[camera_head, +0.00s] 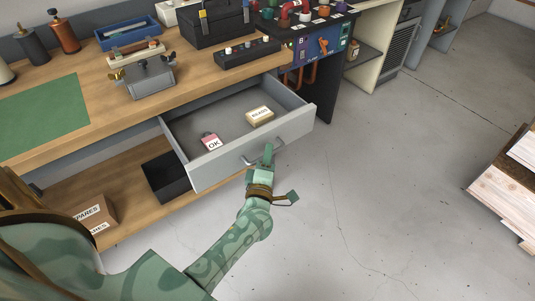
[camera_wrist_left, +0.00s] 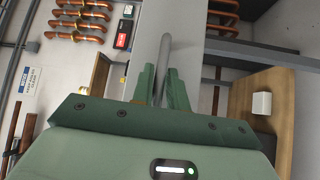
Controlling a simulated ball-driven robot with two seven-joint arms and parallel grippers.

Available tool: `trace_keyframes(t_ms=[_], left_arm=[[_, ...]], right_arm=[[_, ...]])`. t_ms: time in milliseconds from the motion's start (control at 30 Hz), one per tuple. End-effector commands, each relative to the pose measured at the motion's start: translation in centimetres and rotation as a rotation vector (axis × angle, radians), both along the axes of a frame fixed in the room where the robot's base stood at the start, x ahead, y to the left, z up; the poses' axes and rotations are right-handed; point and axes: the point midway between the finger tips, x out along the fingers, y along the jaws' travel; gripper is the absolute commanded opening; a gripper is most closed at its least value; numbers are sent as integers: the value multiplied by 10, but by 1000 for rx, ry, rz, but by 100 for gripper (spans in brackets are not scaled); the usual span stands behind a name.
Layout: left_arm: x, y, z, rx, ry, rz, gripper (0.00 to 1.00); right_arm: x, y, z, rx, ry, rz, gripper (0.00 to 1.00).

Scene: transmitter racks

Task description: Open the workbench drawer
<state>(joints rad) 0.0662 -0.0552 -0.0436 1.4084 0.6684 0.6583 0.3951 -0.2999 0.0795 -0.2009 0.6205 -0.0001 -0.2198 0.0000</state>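The grey workbench drawer (camera_head: 215,168) is pulled well out from under the wooden bench top in the head view. Its inside shows, with a pink-and-white tag marked OK (camera_head: 212,142) and a small labelled box (camera_head: 260,116) lying in it. A bar handle (camera_head: 252,160) is on its front panel. My left gripper (camera_head: 267,153) is at this handle. In the left wrist view its two green fingers (camera_wrist_left: 162,88) lie close on both sides of the handle bar (camera_wrist_left: 164,55), shut on it. My right gripper is in neither view.
The bench top (camera_head: 110,100) holds a green mat (camera_head: 40,118), a blue tray (camera_head: 127,33), a black toolbox (camera_head: 215,25) and a metal fixture (camera_head: 150,77). A black bin (camera_head: 166,178) stands on the lower shelf. A wooden crate (camera_head: 505,190) stands at the right. The floor between is clear.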

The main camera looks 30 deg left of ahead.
Motion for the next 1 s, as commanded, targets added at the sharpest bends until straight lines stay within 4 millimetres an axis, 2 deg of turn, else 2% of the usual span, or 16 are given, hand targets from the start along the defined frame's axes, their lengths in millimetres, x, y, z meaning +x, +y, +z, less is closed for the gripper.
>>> trace_keyframes(t_ms=[333,467,567,900,1000], left_arm=[[-1,0,0,0,0,0,33],[-11,-4,-1,0,1,0,33],[-29,-11,-2,0,1,0,33],[-112,-45,-15,-1,3,0,33],[-130,-52,-18,-2,1,0,33]], right_arm=[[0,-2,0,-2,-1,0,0],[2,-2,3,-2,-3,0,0],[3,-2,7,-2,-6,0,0],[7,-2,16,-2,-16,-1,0],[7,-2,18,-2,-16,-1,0]])
